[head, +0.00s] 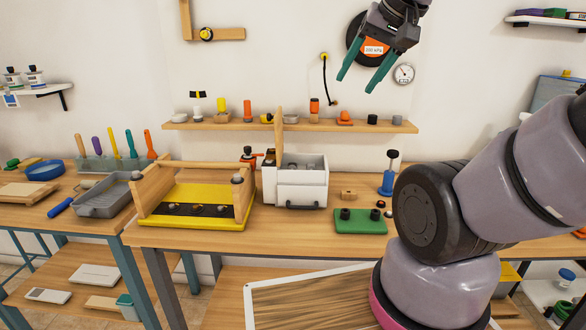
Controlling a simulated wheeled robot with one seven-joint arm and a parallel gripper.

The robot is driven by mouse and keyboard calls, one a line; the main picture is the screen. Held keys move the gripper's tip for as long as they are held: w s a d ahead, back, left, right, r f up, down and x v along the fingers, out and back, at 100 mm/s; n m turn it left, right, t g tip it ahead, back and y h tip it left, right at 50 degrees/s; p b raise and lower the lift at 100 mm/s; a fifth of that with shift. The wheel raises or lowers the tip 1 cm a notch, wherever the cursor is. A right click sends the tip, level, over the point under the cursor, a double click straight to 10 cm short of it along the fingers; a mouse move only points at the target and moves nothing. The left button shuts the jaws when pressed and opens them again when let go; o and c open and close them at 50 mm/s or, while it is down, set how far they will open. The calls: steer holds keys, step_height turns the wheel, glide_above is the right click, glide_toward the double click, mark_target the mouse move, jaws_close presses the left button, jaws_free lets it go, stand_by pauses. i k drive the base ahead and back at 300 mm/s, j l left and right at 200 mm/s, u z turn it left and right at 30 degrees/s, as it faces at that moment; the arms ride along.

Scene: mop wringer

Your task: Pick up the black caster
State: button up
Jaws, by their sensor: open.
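My gripper (356,84) is open and empty, its two green fingers pointing down and left in front of the wall, high above the workbench. A green block (360,226) on the bench carries two small black round pieces, a left one (346,214) and a right one (374,214). Small dark parts (388,214) lie just right of the block. These are too small for me to tell which is the black caster. The gripper is well above and apart from them all.
A wooden frame with a yellow base (205,193) stands left on the bench (290,236). A white drawer box (302,182) stands at its middle. A blue stand (387,180) is behind the green block. A wall shelf (300,126) holds several small items below my gripper.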

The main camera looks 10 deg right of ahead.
mark_target(293, 166)
steer(key=j+z, duration=0.25)
steer(key=j, duration=0.4)
steer(key=j+z, duration=0.25)
steer(key=j, duration=0.4)
steer(key=k, duration=0.05)
